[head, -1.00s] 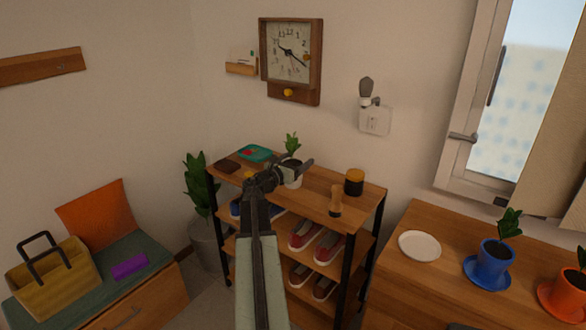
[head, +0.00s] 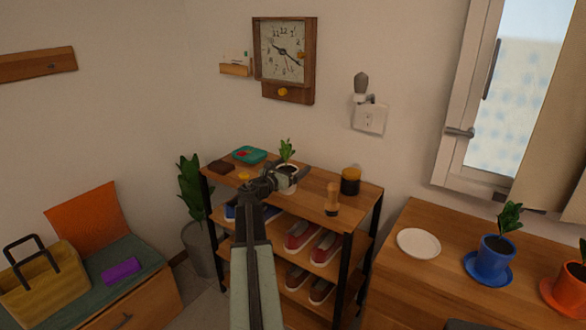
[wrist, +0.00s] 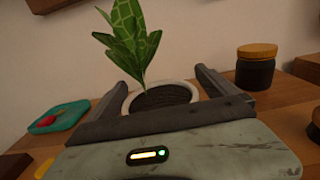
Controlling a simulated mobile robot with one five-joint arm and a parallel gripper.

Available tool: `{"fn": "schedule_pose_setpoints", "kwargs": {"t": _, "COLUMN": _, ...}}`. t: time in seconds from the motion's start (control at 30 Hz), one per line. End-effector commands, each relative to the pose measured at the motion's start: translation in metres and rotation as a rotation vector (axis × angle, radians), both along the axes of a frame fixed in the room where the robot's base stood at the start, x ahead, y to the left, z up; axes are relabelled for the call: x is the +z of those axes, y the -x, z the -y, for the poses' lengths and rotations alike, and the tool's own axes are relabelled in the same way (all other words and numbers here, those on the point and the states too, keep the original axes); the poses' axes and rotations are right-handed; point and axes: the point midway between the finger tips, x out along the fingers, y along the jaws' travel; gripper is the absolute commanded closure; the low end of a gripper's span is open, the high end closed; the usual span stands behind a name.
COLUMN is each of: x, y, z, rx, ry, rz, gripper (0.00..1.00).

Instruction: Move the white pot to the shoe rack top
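The white pot (head: 287,183) holds a green leafy plant and stands upright on the wooden shoe rack top (head: 308,192), behind my gripper. In the wrist view, its white rim (wrist: 194,88) and dark soil lie between the two fingers. My gripper (head: 283,176) reaches over the rack top from the front. Its fingers (wrist: 161,82) are spread wide, one on each side of the pot, and look open. Whether either finger touches the pot is hard to tell. The lower part of the pot is hidden by my gripper.
A teal tray (head: 249,155) and brown wallet-like item (head: 221,167) lie left. Shoes (head: 302,237) fill lower shelves. A cabinet with a white plate (head: 418,243) stands right.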

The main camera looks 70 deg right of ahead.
Motion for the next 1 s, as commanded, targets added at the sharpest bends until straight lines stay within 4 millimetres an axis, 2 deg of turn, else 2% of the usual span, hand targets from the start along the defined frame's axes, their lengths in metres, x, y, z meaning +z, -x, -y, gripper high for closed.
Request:
{"fn": "schedule_pose_setpoints", "kwargs": {"t": 0.37, "x": 0.004, "y": 0.001, "z": -0.003, "rx": -0.002, "ry": 0.0, "rz": 0.0, "gripper": 0.01}}
{"fn": "schedule_pose_setpoints", "kwargs": {"t": 0.47, "x": 0.003, "y": -0.002, "z": -0.021, "rx": 0.0, "ry": 0.0, "rz": 0.0, "gripper": 0.01}}
{"fn": "schedule_pose_setpoints", "kwargs": {"t": 0.73, "x": 0.003, "y": -0.018, "z": -0.087, "rx": -0.001, "ry": 0.0, "rz": 0.0, "gripper": 0.01}}
{"fn": "schedule_pose_setpoints", "kwargs": {"t": 0.9, "x": 0.003, "y": -0.025, "z": -0.11, "rx": -0.002, "ry": 0.0, "rz": 0.0, "gripper": 0.01}}
{"fn": "schedule_pose_setpoints", "kwargs": {"t": 1.0, "x": 0.003, "y": -0.026, "z": -0.115, "rx": -0.003, "ry": 0.0, "rz": 0.0, "gripper": 0.01}}
